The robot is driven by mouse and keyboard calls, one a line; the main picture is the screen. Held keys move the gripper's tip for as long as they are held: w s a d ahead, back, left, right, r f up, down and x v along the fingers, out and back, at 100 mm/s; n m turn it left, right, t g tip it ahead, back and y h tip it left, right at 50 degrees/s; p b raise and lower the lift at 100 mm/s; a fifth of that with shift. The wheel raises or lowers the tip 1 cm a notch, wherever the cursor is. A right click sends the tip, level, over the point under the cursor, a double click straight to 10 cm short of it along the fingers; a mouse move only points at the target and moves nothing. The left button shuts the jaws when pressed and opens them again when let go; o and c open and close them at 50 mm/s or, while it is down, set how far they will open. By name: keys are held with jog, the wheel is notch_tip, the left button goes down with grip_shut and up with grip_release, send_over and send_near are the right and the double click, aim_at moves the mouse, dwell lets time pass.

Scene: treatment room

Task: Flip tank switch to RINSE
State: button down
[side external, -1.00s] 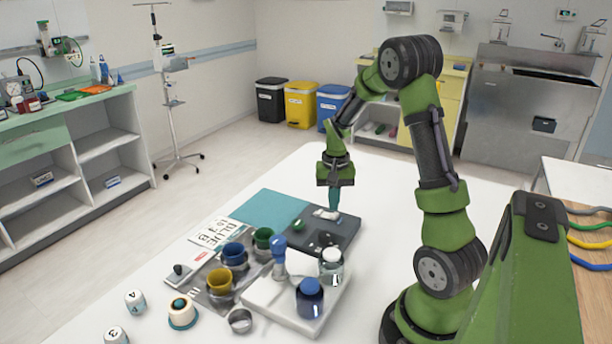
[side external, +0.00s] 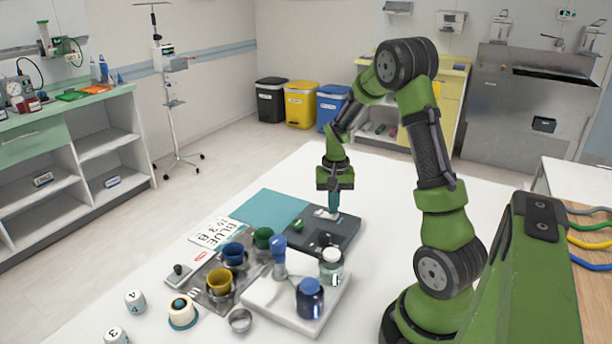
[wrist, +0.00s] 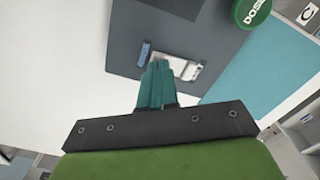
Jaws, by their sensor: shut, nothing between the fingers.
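A dark grey panel (side external: 338,236) lies on the white table and carries a small white plate (side external: 321,213), which looks like the tank switch. In the wrist view the white plate (wrist: 188,66) has a raised whitish piece, with a small blue mark (wrist: 145,53) to its left. No RINSE lettering is readable, so I cannot tell the switch position. My gripper (side external: 334,209) is shut and empty, pointing down at the plate. In the wrist view its teal fingertips (wrist: 156,66) overlap the plate's left end; I cannot tell whether they touch it.
A green round lid (wrist: 250,11) sits on the panel. A teal mat (side external: 270,209) lies beside it. Blue, green and yellow cups (side external: 220,281) and a white block (side external: 262,296) with jars stand nearer the camera. The table behind my gripper is clear.

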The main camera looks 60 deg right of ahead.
jog(key=shift+f, duration=0.35)
jog(key=shift+r, duration=3.5)
jog(key=s+a+r+n+t, duration=0.2)
jog(key=a+r, duration=0.2)
jog(key=a, duration=0.5)
jog(key=s+a+r+n+t+y, duration=0.1)
jog(key=s+a+r+n+t, duration=0.1)
jog(key=a, duration=0.7)
jog(key=s+a+r+n+t+y, duration=0.1)
jog(key=s+a+r+n+t, duration=0.2)
jog(key=a+r, duration=0.3)
jog(key=a+n, duration=0.1)
jog(key=a, duration=0.2)
jog(key=shift+a+r, duration=0.15)
jog(key=shift+r, duration=0.25)
